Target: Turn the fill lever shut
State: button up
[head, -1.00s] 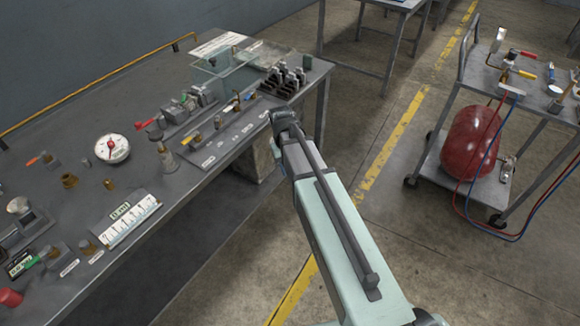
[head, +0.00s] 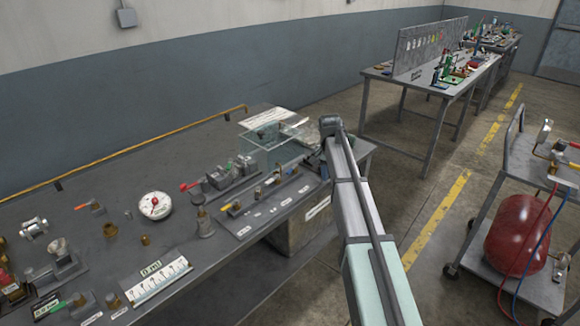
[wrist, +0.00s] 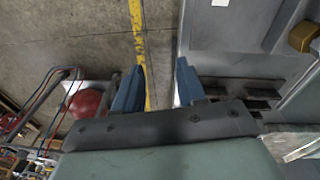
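Several levers show on the dark bench (head: 95,180) in the head view. They include a red-handled valve (head: 190,185), a yellow-handled valve (head: 232,207), an orange handle (head: 84,206) and a green handle (head: 52,309). The labels are too small to read, so I cannot tell which is the fill lever. My gripper (head: 330,124) is near the bench's far right end, its fingers hidden in the head view. In the wrist view its two blue fingers (wrist: 158,84) are apart with nothing between them, above floor and the bench edge.
A clear tank (head: 268,147) stands near my arm on the bench. A gauge (head: 155,205) and a scale plate (head: 158,280) sit further left. A cart with a red tank (head: 517,235) and hoses is at the right. Another bench (head: 425,84) stands behind. The floor between is clear.

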notch_tip(320, 180, up, 17)
jog(key=y, duration=0.1)
send_over(290, 170)
jog(key=shift+n, duration=0.4)
notch_tip(290, 170, down, 14)
jog(key=shift+s+r, duration=0.1)
jog(key=shift+s, duration=0.05)
grip_shut()
